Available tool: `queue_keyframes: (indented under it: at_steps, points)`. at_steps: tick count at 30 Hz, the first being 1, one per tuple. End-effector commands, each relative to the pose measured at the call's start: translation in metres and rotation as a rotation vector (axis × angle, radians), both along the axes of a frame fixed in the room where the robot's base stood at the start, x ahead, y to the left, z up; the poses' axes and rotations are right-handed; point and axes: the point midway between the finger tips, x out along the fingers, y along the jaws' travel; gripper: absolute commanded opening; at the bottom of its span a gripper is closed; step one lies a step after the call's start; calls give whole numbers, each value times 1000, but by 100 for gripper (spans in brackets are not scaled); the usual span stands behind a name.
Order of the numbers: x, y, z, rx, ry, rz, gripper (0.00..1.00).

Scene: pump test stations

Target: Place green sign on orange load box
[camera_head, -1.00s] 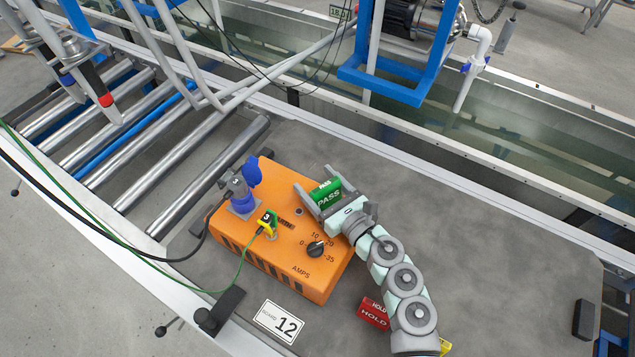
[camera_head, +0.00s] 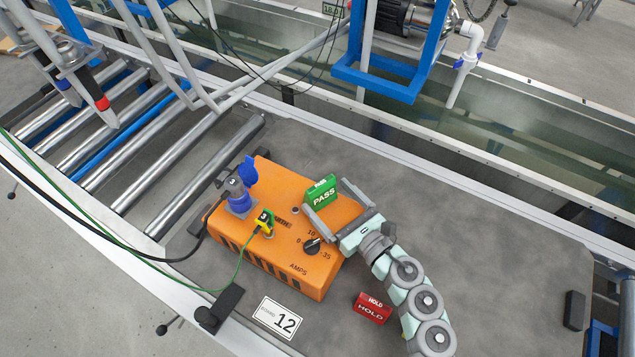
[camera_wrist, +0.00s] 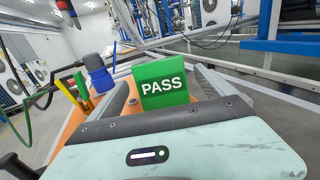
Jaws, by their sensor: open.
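The green PASS sign (camera_head: 322,191) stands upright on the top of the orange load box (camera_head: 290,200), near its back right edge. It also shows in the wrist view (camera_wrist: 161,84), ahead of my gripper and between the lines of its fingers. My gripper (camera_head: 324,204) is open, with one finger over the box top and the other to the right of the sign. The fingers are apart from the sign's sides. In the wrist view the gripper's palm hides the sign's foot and much of the box.
A red HOLD sign (camera_head: 372,308) lies right of the box. A blue plug (camera_head: 239,190) and a yellow-green plug (camera_head: 264,222) with cables sit on the box's left side. A number 12 card (camera_head: 278,319) lies in front.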

Motion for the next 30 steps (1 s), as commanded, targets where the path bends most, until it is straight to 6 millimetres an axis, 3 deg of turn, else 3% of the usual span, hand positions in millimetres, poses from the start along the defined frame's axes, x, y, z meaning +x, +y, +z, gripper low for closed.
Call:
queue_keyframes:
  at_steps: [4,10,30]
  points:
    - [-21,-20,2,0,0,-4,94]
    - [-37,-32,1,1,-1,-1,94]
    - [-41,-34,1,0,-1,1,94]
